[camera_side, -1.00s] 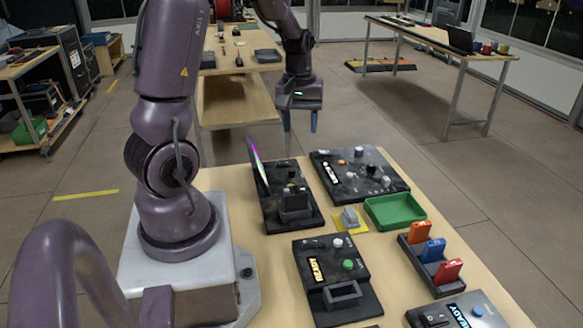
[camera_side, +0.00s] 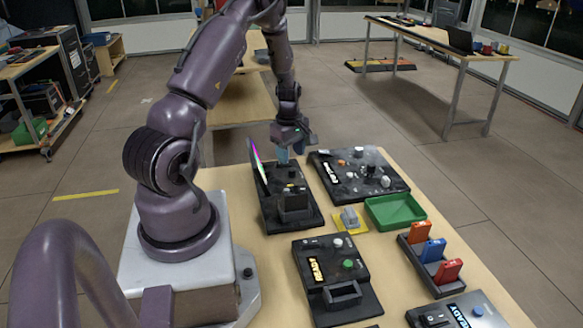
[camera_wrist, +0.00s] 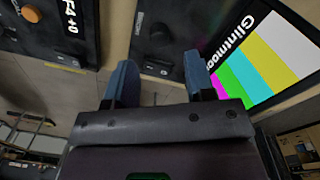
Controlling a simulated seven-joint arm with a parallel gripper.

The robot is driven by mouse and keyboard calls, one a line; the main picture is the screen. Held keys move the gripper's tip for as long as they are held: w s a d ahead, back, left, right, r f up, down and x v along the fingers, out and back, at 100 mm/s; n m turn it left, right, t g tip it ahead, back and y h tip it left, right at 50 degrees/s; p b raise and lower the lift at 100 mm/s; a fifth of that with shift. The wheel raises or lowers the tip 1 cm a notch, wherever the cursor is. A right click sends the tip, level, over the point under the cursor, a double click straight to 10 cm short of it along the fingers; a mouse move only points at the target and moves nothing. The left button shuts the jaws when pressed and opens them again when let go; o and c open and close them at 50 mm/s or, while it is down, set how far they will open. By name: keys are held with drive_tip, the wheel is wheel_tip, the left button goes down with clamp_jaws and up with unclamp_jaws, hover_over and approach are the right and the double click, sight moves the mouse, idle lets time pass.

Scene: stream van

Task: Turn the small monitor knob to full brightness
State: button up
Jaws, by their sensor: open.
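The monitor unit (camera_side: 270,212) is a black box near the table's left edge, with an upright screen (camera_side: 257,165) on it. In the wrist view the screen (camera_wrist: 262,65) shows colour bars, partly cut off by the frame. Beside it on the dark panel are a small black knob (camera_wrist: 159,31) and a dark rounded part (camera_wrist: 157,67); I cannot tell which is the brightness knob. My gripper (camera_side: 290,157) is open and empty, low over the unit's far end. In the wrist view its blue fingers (camera_wrist: 160,75) are on either side of the dark part, apparently not touching it.
A larger black panel (camera_side: 330,180) with several knobs stands close to the right of my gripper; its orange knob (camera_wrist: 31,13) shows in the wrist view. A green tray (camera_side: 393,222), a yellow pad (camera_side: 336,221) and another control box (camera_side: 325,305) are nearer the camera.

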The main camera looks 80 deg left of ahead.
sight(292, 169)
drive_tip(key=shift+w+f, duration=0.15)
drive_tip(key=shift+f, duration=2.55)
drive_tip(key=c, duration=0.9)
